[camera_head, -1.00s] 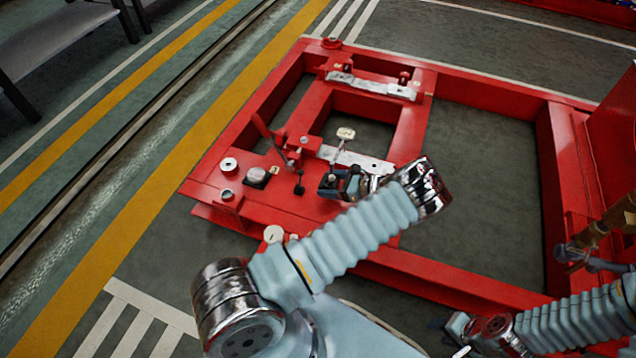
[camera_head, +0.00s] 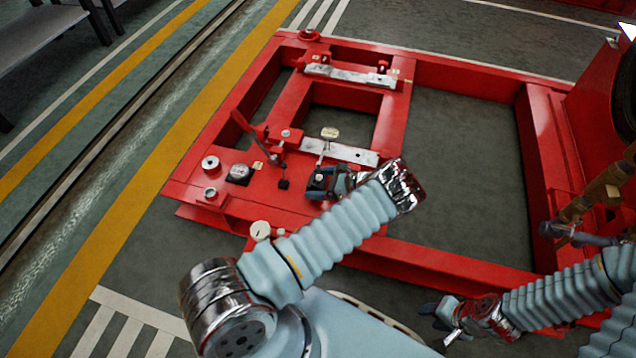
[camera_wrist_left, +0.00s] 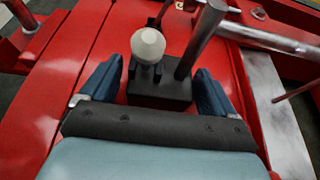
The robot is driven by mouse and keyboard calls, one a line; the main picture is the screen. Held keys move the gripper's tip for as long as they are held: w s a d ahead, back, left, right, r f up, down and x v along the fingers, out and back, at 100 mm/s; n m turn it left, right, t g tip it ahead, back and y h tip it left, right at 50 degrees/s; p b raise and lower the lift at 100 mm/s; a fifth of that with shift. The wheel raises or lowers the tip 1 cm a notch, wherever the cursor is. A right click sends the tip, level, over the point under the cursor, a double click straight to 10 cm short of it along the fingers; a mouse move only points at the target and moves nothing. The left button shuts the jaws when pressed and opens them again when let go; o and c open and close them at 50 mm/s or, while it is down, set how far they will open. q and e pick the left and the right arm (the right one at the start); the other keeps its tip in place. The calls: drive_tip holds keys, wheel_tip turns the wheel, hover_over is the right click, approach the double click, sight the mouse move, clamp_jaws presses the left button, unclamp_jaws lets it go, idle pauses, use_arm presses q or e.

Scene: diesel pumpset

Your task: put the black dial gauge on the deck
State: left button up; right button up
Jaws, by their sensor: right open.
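A gauge stand with a black block base (camera_wrist_left: 160,92), a metal post and a round white knob stands upright on the red deck (camera_head: 225,200). In the head view a pale dial (camera_head: 330,133) shows at the top of its post. My left gripper (camera_head: 318,182) is over the block. In the left wrist view its blue fingers (camera_wrist_left: 155,88) are open, one on each side of the block, with a small gap at each side. My right gripper (camera_head: 441,318) is open and empty, low at the front of the red frame.
A small dark block with a pale top (camera_head: 239,174), a silver ring (camera_head: 211,163) and a round white dial (camera_head: 260,230) are at the left of the deck. A red lever (camera_head: 243,127) rises nearby. A metal bar (camera_head: 352,153) lies right of the post.

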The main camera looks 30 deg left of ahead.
use_arm(q)
drive_tip(key=shift+r, duration=0.15)
drive_tip(key=v, duration=1.2)
